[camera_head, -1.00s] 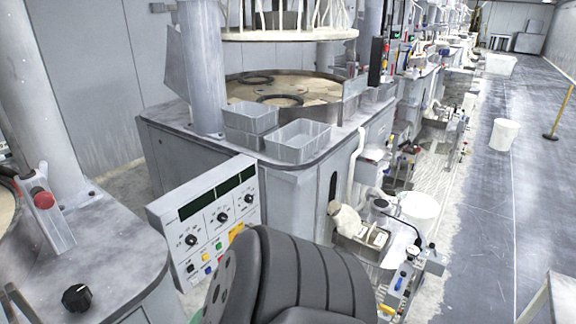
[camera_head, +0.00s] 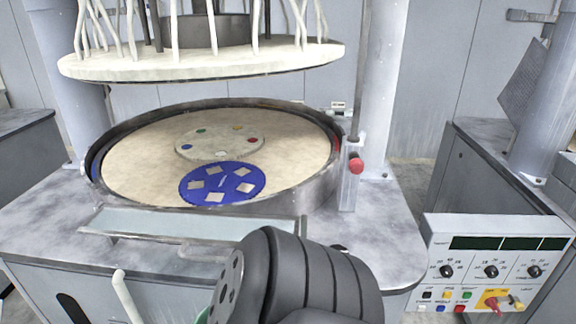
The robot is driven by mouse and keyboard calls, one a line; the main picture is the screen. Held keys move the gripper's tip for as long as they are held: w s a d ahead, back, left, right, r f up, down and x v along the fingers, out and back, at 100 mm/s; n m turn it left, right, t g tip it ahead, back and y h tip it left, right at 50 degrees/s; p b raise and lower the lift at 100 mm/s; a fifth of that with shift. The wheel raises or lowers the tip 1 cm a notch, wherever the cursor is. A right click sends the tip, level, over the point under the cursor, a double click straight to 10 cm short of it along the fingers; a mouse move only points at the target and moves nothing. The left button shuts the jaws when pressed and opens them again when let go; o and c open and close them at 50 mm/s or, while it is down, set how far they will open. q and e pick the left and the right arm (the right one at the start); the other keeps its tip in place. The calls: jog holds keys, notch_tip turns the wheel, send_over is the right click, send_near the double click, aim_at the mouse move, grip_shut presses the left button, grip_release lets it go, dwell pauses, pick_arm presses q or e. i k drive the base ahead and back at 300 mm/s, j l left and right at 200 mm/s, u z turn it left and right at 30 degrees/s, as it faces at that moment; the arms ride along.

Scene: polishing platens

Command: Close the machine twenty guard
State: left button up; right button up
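A polishing machine fills the middle of the view, with a round beige platen (camera_head: 130,165) inside a dark raised rim. A flat, pale, see-through panel (camera_head: 190,224) in a thin metal frame lies along the machine's front edge, below the platen. It looks like the guard, folded down and outward, leaving the platen's front exposed. I cannot read a number on the machine. A dark ribbed link of my own arm covers part of the front at bottom centre. Neither of my grippers is in view.
A blue disc (camera_head: 222,183) with pale squares lies on the platen. A white upper plate (camera_head: 200,62) with hanging hoses is above it. A red knob (camera_head: 356,166) stands on a post at right. A control panel (camera_head: 496,262) stands at lower right. A pale curved bar (camera_head: 127,298) is at lower left.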

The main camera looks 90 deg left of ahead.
aim_at(83, 229)
jog(key=u, duration=3.45)
